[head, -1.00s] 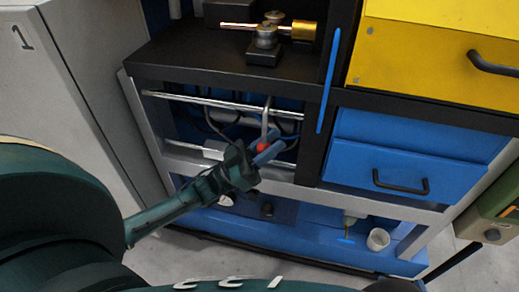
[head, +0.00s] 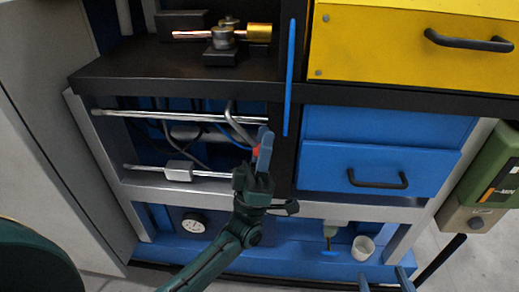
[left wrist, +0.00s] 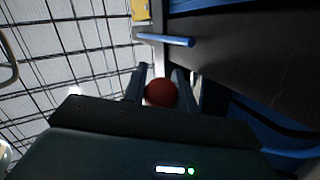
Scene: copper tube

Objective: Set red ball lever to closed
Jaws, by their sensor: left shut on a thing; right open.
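The red ball (head: 256,152) is the end knob of a bent grey lever rod (head: 235,125) inside the open bay under the black shelf. The rod slants down and to the right to the ball. My left gripper (head: 264,150) is shut on the ball, its blue fingers partly covering it in the head view. In the left wrist view, the red ball (left wrist: 160,92) sits between the two fingers. My right gripper (head: 386,281) shows only its two blue fingertips at the bottom edge, spread apart and empty.
Chrome rails (head: 180,113) and hoses cross the bay. A dark frame post (head: 285,155) stands just right of the ball. Blue drawers (head: 375,165) and a yellow drawer (head: 410,45) are further right. A white cup (head: 363,248) stands on the lower blue shelf.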

